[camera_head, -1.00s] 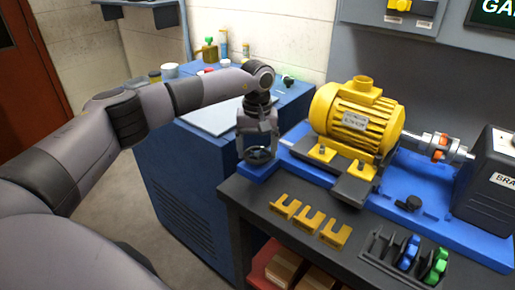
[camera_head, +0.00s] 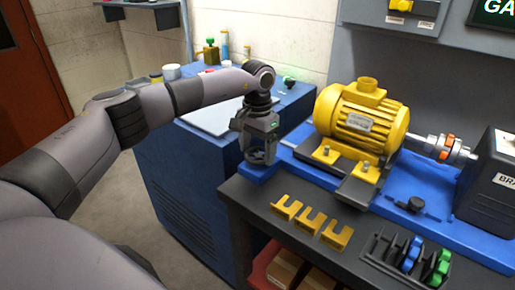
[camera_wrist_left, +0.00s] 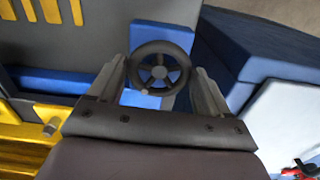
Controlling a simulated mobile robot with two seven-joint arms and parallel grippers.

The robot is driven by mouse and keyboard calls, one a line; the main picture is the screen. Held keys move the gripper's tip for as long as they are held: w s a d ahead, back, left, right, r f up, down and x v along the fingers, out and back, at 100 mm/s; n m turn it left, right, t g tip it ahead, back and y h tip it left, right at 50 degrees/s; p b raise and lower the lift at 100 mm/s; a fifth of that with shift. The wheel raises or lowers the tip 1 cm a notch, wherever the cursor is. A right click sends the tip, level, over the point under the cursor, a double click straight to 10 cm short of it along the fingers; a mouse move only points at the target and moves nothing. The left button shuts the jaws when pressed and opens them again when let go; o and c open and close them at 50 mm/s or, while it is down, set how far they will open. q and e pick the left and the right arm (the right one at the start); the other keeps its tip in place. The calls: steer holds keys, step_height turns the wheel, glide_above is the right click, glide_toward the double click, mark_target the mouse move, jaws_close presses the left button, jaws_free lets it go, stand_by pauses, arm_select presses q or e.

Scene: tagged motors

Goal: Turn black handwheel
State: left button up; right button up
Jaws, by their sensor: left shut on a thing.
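The black handwheel (camera_wrist_left: 159,71) is a round, spoked wheel with a grey hub. In the left wrist view it sits between the two fingers of my left gripper (camera_wrist_left: 160,80), which is shut on it. In the head view, my left gripper (camera_head: 261,157) points down at the left end of the blue base plate (camera_head: 405,190). There the wheel is mostly hidden by the fingers. My right gripper is in neither view.
A yellow motor (camera_head: 361,120) stands close to the right of my left gripper. Yellow U-shaped brackets (camera_head: 311,220) lie in front on the dark bench. A blue cabinet (camera_head: 180,190) stands left of the bench, with bottles and jars on top.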

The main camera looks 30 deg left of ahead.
mark_target(257, 154)
arm_select(q)
steer(key=shift+w+r, duration=0.15)
steer(key=shift+r, duration=0.05)
stand_by(0.3)
steer(key=o, duration=1)
steer(key=shift+f, duration=0.1)
step_height(257, 154, up, 7)
steer(key=shift+r+b, duration=0.15)
steer(key=shift+b, duration=0.2)
